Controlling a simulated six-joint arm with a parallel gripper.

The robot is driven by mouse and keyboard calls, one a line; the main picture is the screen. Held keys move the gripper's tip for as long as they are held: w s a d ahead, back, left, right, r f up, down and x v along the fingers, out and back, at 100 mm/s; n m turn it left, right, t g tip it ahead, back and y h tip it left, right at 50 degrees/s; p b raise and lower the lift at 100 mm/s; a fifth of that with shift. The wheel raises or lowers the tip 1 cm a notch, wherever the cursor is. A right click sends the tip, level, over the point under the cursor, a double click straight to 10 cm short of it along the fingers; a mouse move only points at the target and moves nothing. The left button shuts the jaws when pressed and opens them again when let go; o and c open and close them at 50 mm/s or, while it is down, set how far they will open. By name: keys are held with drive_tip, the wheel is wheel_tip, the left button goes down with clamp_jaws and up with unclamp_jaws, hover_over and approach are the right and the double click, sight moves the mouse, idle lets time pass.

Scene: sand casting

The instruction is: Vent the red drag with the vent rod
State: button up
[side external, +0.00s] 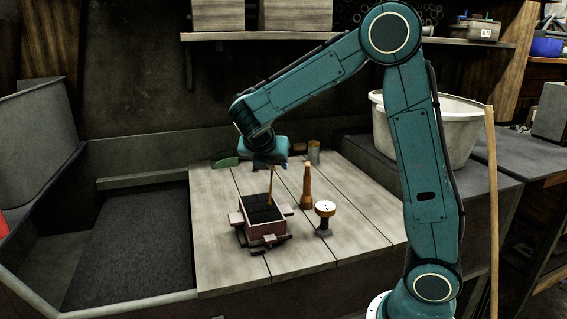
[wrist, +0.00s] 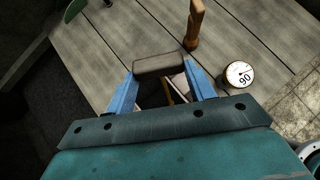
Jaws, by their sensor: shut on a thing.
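The red drag (side external: 268,230) is a box of dark sand (side external: 257,208) on the wooden bench in the side view. The thin tan vent rod (side external: 268,185) stands nearly upright over the far right part of the sand. I cannot tell how deep its lower end reaches. My gripper (side external: 269,165) is above the drag, shut on the rod's upper end. In the wrist view my blue fingers (wrist: 160,72) have a dark grey-brown bar between them; I cannot tell what it belongs to. The drag is mostly hidden there.
A wooden tool (side external: 306,187) and a round white-faced piece (side external: 325,210) stand right of the drag. A short cylinder (side external: 314,152) and a green item (side external: 225,160) are at the back. The bench front (side external: 355,225) is clear on the right.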

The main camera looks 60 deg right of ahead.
drive_tip(key=shift+s, duration=0.15)
drive_tip(key=shift+f, duration=0.15)
drive_tip(key=shift+s+a+f, duration=0.1)
drive_tip(key=shift+a+f, duration=0.2)
drive_tip(key=shift+f, duration=0.4)
drive_tip(key=shift+s+a+f, duration=0.1)
drive_tip(key=shift+a+f, duration=0.2)
drive_tip(key=shift+f, duration=0.4)
drive_tip(key=shift+s+a+f, duration=0.1)
drive_tip(key=shift+a+f, duration=0.2)
drive_tip(key=shift+f, duration=0.4)
drive_tip(key=shift+r, duration=0.1)
drive_tip(key=shift+w+d+r, duration=0.1)
drive_tip(key=shift+d+r, duration=0.2)
drive_tip(key=shift+r, duration=0.4)
drive_tip(key=shift+w+d+r, duration=0.1)
drive_tip(key=shift+d+r, duration=0.25)
drive_tip(key=shift+r, duration=0.4)
drive_tip(key=shift+w+d+r, duration=0.1)
drive_tip(key=shift+d+r, duration=0.2)
drive_tip(key=shift+r, duration=0.4)
drive_tip(key=shift+w+d+f, duration=0.15)
drive_tip(key=shift+w+d, duration=1.45)
drive_tip(key=shift+a+f, duration=0.1)
drive_tip(key=shift+f, duration=0.05)
